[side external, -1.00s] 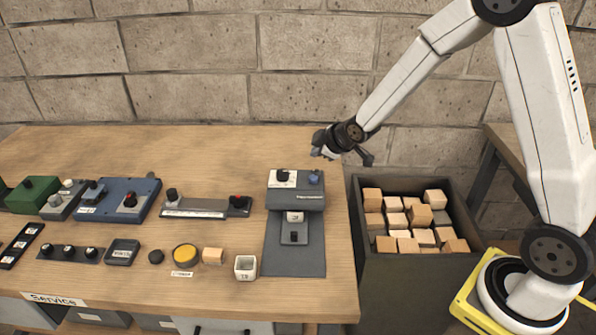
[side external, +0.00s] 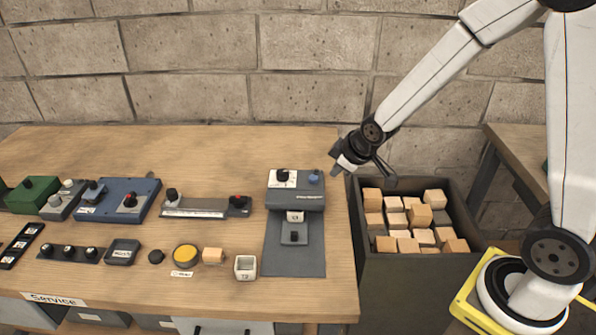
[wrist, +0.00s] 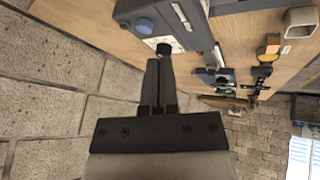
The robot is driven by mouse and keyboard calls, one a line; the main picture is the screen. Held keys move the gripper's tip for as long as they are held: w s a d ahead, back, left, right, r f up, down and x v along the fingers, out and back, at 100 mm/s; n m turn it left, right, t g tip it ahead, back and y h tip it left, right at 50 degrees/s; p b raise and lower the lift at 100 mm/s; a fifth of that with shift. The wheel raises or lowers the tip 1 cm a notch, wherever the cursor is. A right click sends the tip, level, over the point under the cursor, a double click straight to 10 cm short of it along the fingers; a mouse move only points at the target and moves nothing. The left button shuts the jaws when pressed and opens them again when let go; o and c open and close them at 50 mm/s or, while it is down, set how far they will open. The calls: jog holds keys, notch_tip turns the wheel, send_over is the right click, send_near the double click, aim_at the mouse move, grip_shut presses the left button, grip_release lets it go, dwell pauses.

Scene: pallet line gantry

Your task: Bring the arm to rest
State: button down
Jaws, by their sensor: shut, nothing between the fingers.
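My gripper (side external: 363,175) hangs at the end of my white arm, in the air near the back right corner of the wooden bench (side external: 215,300). It is between the grey press-like device (side external: 297,200) and the dark bin (side external: 400,285). In the wrist view my gripper (wrist: 160,65) has its two fingers together with nothing between them. The device, with its black and blue knobs, shows beyond the fingertips in the wrist view (wrist: 190,20). My gripper appears to touch nothing.
The bin holds several wooden blocks (side external: 420,215). On the bench are a blue box (side external: 130,205), a yellow button (side external: 186,255), a wooden block (side external: 213,256) and a small white cup (side external: 245,267). A block wall (side external: 200,80) stands behind. The air above the bench is clear.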

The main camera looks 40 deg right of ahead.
jog(key=s+a+m+g, duration=0.3)
jog(key=s+m, duration=0.1)
jog(key=s, duration=0.9)
jog(key=shift+s+m+g, duration=0.15)
jog(key=shift+m+g, duration=0.15)
jog(key=shift+g, duration=0.1)
dwell(1.5)
